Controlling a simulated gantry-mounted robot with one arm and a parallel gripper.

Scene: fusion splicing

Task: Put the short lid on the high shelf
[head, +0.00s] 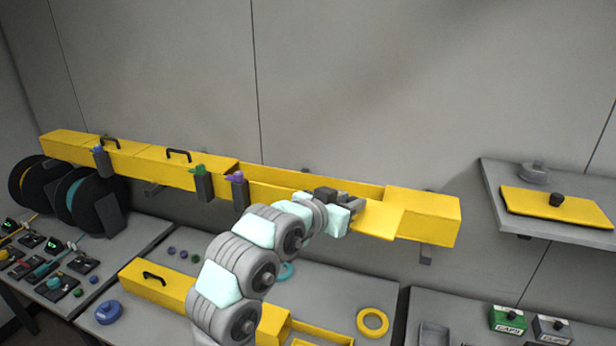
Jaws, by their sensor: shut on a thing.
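My gripper (350,203) is at the wall-mounted yellow duct, right of the middle of the head view. It is shut on a flat yellow piece, which looks like the short lid (378,217), at the right end of the duct's open stretch. The fingertips and the grasped part are mostly hidden by my wrist. I cannot tell whether the lid touches the duct. The high shelf (491,181) is on the wall at the far right. A yellow plate (530,205) with a dark knob and a grey round object (535,174) lie on it.
The yellow duct (430,215) runs along the wall, with handled covers on its left part and several coloured clips. Below are a lower yellow duct (160,284), a yellow ring (372,322), and green (507,319) and grey (551,330) boxes. Black reels stand at left.

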